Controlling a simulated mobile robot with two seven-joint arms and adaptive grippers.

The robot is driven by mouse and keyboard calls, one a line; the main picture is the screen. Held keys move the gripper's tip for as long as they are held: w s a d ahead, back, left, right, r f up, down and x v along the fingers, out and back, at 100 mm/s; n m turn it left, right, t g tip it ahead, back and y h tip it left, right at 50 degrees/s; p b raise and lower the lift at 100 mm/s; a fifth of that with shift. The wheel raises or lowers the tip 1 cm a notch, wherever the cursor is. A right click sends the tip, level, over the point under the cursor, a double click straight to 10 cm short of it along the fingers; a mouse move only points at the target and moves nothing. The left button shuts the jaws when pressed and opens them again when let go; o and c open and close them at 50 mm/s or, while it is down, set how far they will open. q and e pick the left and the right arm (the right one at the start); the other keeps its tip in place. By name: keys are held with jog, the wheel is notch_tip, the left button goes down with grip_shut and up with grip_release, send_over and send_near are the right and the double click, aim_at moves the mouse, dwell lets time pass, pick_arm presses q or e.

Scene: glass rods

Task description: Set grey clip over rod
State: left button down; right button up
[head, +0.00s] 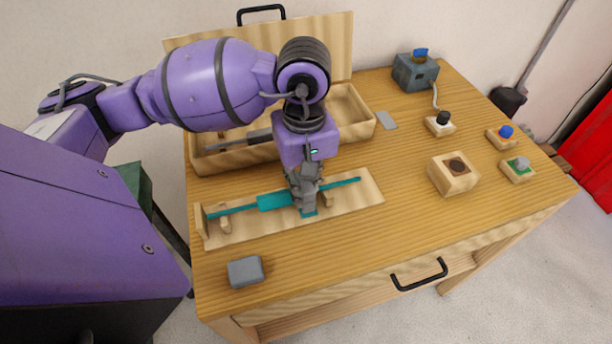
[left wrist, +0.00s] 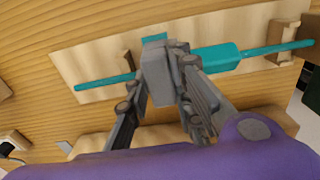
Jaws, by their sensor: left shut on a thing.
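A teal rod (head: 340,184) with a thicker teal sleeve (head: 274,202) lies across wooden supports on a pale wooden base (head: 355,196). The rod (left wrist: 262,50) and sleeve (left wrist: 215,58) also show in the left wrist view. My left gripper (head: 306,196) is over the rod, right of the sleeve in the head view. It is shut on a grey block-shaped piece, the grey clip (left wrist: 155,75). The clip overlaps the rod in the wrist view; whether it touches the rod is hidden. A small teal patch (left wrist: 153,38) shows beyond it. My right gripper is out of view.
A grey block (head: 245,271) lies at the table's front left. An open wooden box (head: 357,117) stands behind the base. At right are a wooden block with a dark hole (head: 454,175), several small knob blocks and a grey device (head: 414,73). The front middle is clear.

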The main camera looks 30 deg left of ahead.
pick_arm(q)
jog(key=c, duration=1.5)
grip_release()
jog(key=shift+o, duration=0.2)
